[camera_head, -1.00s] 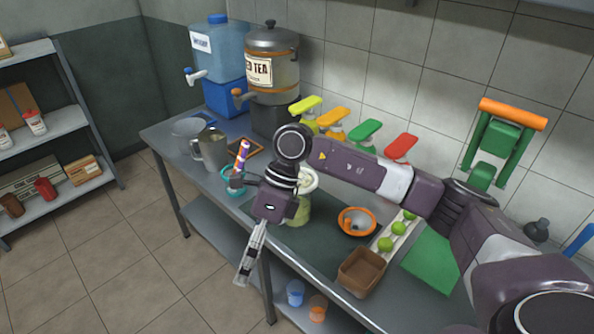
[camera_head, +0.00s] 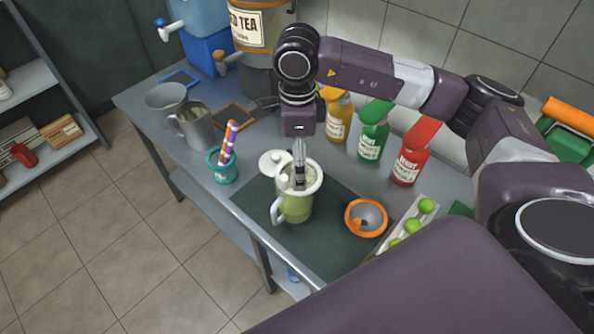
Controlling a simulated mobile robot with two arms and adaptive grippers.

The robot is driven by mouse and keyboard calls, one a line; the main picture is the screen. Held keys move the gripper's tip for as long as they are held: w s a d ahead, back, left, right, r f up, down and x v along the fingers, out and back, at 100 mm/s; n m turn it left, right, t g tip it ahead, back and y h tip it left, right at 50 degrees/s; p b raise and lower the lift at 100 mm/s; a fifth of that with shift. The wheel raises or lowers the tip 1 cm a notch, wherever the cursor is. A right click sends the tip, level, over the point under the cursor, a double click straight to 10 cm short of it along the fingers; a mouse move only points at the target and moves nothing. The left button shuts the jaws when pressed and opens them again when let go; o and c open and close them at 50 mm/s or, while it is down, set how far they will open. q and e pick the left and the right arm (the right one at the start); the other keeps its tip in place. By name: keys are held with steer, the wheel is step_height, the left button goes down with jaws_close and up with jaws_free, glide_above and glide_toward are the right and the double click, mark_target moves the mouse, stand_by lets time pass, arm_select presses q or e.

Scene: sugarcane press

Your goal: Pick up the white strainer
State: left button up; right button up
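The white strainer (camera_head: 314,186) shows as a pale round rim on top of a green jug (camera_head: 296,207) with a white handle. The jug stands upright on a dark green mat on the metal table. My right gripper (camera_head: 299,182) points straight down, with its fingertips at or just inside the strainer's opening. The fingers look narrow and close together from this angle. I cannot tell whether they touch the strainer or how far apart they are. My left gripper is not in view.
A white lid (camera_head: 271,161) lies behind the jug. A teal cup with striped straws (camera_head: 223,166) and a metal pitcher (camera_head: 196,128) stand to the left. An orange-rimmed bowl (camera_head: 366,217) and a tray of limes (camera_head: 412,226) are to the right. Several bottles (camera_head: 409,152) stand behind.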

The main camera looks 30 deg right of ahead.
steer(key=shift+f+p, duration=0.8)
steer(key=shift+f, duration=0.1)
steer(key=shift+w+d+f+p, duration=0.15)
steer(key=shift+f+p, duration=0.15)
steer(key=shift+f, duration=0.55)
steer(key=shift+w+f, duration=0.15)
steer(key=shift+f, duration=0.8)
steer(key=c, duration=0.8)
steer(key=shift+r, duration=0.1)
steer(key=c, duration=0.5)
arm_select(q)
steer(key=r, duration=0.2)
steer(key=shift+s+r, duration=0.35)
arm_select(e)
steer(key=shift+o, duration=0.2)
